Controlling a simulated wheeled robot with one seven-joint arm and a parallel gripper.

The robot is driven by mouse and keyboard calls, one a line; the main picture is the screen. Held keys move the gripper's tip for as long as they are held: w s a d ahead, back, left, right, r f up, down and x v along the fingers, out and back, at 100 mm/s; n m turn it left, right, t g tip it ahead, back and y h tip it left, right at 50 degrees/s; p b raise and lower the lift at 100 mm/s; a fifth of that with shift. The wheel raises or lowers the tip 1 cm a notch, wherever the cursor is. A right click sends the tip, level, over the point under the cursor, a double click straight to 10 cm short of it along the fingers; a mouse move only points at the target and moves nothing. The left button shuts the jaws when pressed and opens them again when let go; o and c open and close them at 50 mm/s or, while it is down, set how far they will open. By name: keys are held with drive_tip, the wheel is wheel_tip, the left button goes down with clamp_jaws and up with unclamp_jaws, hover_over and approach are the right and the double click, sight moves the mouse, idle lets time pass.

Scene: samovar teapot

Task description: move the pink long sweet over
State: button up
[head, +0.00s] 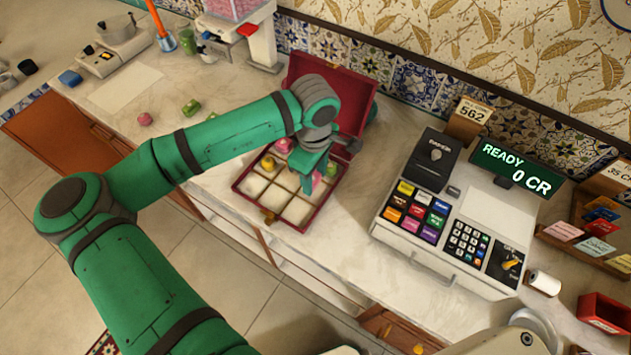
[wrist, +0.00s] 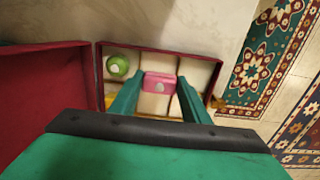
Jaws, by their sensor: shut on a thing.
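The pink long sweet (wrist: 159,82) has a pale mark on top and sits between my two green fingers in the wrist view. My gripper (wrist: 158,92) is shut on it. In the head view my gripper (head: 311,176) points down into the open red box, and a bit of the pink sweet (head: 317,183) shows beside the fingers. The red box (head: 301,226) has pale compartments and a raised lid. I cannot tell whether the sweet touches the box floor. A green round sweet (wrist: 117,66) lies in a compartment left of it in the wrist view.
A yellow sweet (head: 268,163) and another pink sweet (head: 283,145) are in the box. A pink sweet (head: 145,119) and a green sweet (head: 190,107) lie on the counter to the left. A cash register (head: 447,225) stands to the right. Front compartments look empty.

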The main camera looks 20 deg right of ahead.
sight(316, 179)
drive_tip(key=shift+d+f, duration=0.15)
drive_tip(key=shift+f, duration=1.55)
drive_tip(key=shift+f, duration=0.2)
drive_tip(key=o, duration=1)
drive_tip(key=shift+r, duration=0.1)
wheel_tip(316, 179, up, 12)
drive_tip(key=shift+r, duration=0.15)
